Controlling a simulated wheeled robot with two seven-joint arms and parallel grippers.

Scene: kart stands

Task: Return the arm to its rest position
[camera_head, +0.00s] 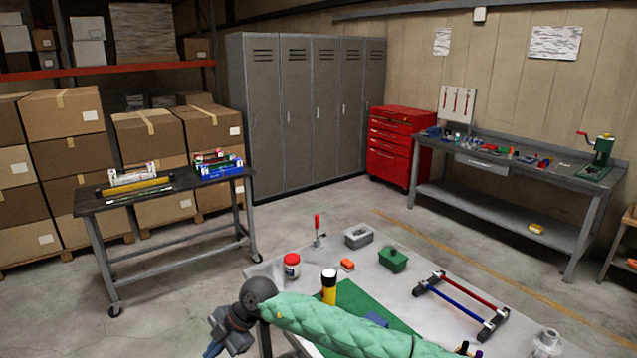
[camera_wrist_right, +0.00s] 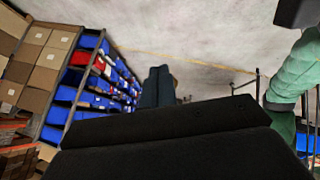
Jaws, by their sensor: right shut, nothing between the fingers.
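My right arm, in a green quilted sleeve, comes in from the lower right in the head view and reaches left across the near edge of the work table (camera_head: 400,262). Its gripper (camera_head: 213,349) hangs at the lower left, beyond the table's left edge, over the floor and apart from the things on the table. In the right wrist view the two dark fingers (camera_wrist_right: 157,86) are together with nothing between them, so it is shut and empty. A green sleeve shows at the right of that view. My left gripper is not in view.
The table holds a green mat (camera_head: 352,297), yellow bottle (camera_head: 329,288), white-and-red jar (camera_head: 291,265), green box (camera_head: 393,260) and red-and-blue frame (camera_head: 455,306). A wheeled cart (camera_head: 170,206) stands at left, with open floor before it. Shelving with blue bins (camera_wrist_right: 88,100) shows in the wrist view.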

